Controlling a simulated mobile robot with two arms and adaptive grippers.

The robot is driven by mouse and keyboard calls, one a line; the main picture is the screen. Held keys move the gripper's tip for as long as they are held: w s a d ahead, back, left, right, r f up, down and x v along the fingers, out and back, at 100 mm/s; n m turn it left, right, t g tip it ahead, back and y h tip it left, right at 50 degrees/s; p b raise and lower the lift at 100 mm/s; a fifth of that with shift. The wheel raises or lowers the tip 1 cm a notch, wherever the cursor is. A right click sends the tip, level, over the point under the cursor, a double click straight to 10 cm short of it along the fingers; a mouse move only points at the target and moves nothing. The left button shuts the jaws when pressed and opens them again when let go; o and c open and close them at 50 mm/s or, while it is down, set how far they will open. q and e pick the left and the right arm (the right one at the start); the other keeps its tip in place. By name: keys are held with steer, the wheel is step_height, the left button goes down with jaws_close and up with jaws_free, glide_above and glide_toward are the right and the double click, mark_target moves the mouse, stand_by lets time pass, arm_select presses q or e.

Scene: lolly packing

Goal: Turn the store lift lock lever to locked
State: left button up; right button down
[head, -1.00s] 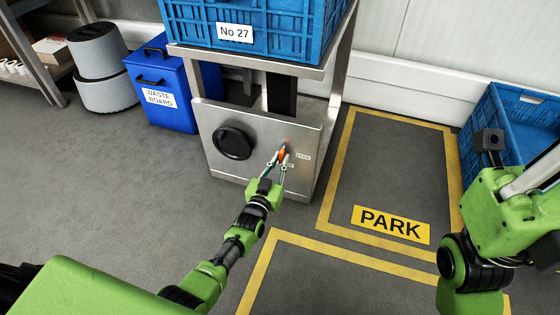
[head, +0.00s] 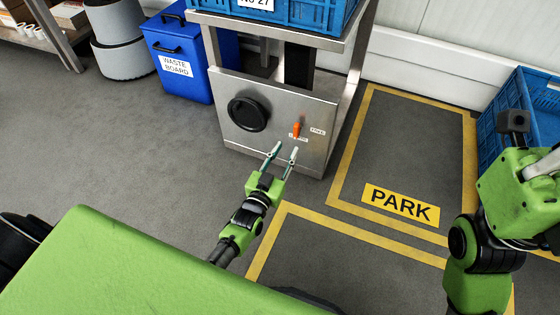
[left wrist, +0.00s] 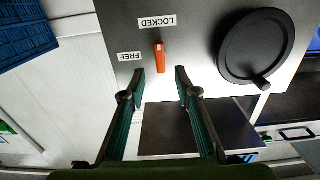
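The lock lever (head: 296,129) is a small orange handle on the grey metal front panel of the lift. It stands upright in the head view, its lower end towards the LOCKED label (head: 297,138). The FREE label (head: 317,131) is to its right. In the left wrist view, upside down, the lever (left wrist: 160,56) is in line with the LOCKED label (left wrist: 157,22); the FREE label (left wrist: 130,57) is off to the side. My left gripper (head: 282,150) is open and empty, just short of the panel, apart from the lever. My right gripper's fingers are not visible.
A black round handwheel (head: 247,114) is left of the lever. A blue crate (head: 290,18) stands on the lift. A blue waste board bin (head: 182,60) is to its left.

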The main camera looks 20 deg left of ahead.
arm_select(q)
steer(key=shift+s+a, duration=0.1)
steer(key=shift+s, duration=1.85)
